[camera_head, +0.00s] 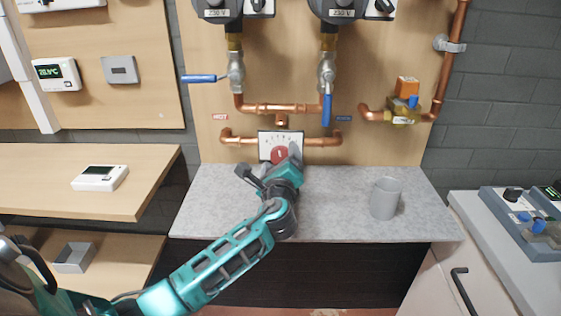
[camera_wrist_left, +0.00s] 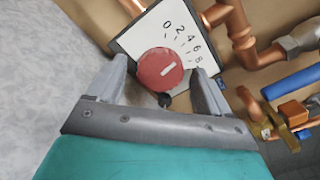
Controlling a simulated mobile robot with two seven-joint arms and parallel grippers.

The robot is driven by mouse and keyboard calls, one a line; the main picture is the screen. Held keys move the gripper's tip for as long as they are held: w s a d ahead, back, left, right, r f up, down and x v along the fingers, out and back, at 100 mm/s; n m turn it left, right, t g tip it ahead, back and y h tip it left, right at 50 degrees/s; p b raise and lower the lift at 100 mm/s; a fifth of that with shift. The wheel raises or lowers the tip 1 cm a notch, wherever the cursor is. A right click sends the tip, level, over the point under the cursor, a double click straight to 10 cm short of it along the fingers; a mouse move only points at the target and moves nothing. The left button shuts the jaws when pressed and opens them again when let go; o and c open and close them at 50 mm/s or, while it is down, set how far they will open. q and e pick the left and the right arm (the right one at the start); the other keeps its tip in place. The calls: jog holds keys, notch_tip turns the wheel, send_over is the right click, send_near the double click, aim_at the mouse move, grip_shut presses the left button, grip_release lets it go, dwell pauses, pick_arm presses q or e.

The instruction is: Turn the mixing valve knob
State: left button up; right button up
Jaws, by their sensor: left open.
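The mixing valve knob is a round red knob (camera_head: 279,155) on a white scale plate (camera_head: 266,142), below the copper pipes. In the left wrist view the left gripper (camera_wrist_left: 161,74) is open, with one finger on each side of the knob and small gaps visible. My right gripper is not in view.
A grey mug (camera_head: 385,198) stands on the grey counter (camera_head: 335,205) to the right. Blue-handled valves (camera_head: 327,109) hang above the plate. A pipe fitting with an orange box (camera_head: 407,88) is at the right. The counter between arm and mug is clear.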

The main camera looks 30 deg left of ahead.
pick_arm(q)
jog(key=shift+c, duration=0.2)
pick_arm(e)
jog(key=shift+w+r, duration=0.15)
pick_arm(q)
jog(key=c, duration=1)
jog(key=shift+f+n+b, duration=0.1)
jog(key=shift+n+b, duration=0.25)
jog(key=shift+n, duration=1.05)
jog(key=o, duration=1)
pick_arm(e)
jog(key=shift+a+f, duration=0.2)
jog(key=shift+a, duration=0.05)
pick_arm(q)
jog(key=shift+o, duration=0.2)
